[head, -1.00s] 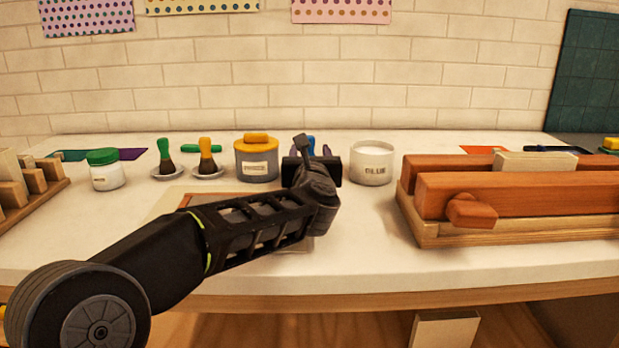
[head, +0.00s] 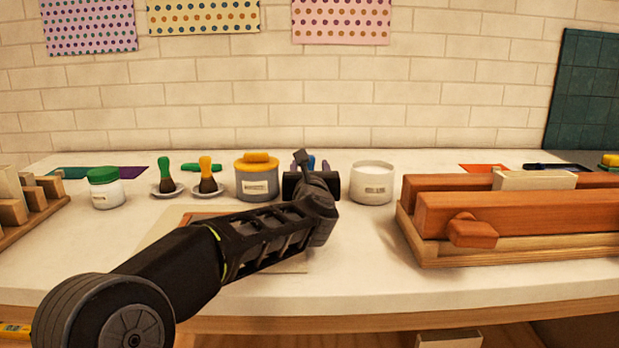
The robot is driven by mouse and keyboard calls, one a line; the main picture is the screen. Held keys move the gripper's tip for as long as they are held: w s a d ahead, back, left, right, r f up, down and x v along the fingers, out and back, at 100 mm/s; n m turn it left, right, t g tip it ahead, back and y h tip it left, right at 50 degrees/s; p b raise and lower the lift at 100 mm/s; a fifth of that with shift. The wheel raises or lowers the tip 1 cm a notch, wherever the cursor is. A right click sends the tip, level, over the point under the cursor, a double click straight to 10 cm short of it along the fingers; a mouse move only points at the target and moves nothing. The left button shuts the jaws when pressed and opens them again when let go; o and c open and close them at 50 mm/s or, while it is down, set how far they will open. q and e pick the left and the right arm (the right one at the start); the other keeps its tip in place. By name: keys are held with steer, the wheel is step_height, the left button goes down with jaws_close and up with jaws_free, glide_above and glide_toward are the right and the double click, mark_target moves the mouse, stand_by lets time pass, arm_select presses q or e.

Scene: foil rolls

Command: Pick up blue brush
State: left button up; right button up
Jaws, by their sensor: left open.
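The blue brush (head: 311,163) is mostly hidden behind my left gripper; only a bit of its blue handle shows above the gripper, between the grey jar and the glue pot. My left gripper (head: 312,184) is open, over the back part of the white table, in front of the brush as seen from the head. My right gripper is out of view.
A grey jar with a yellow lid (head: 257,179) stands close left of the gripper, and a white glue pot (head: 373,183) close right. Green (head: 165,170) and yellow (head: 206,172) brushes stand on small dishes. A wooden press (head: 515,214) fills the right. A board (head: 180,219) lies under my arm.

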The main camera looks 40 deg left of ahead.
arm_select(q)
steer(key=x, duration=0.5)
stand_by(0.5)
jaws_close()
stand_by(0.4)
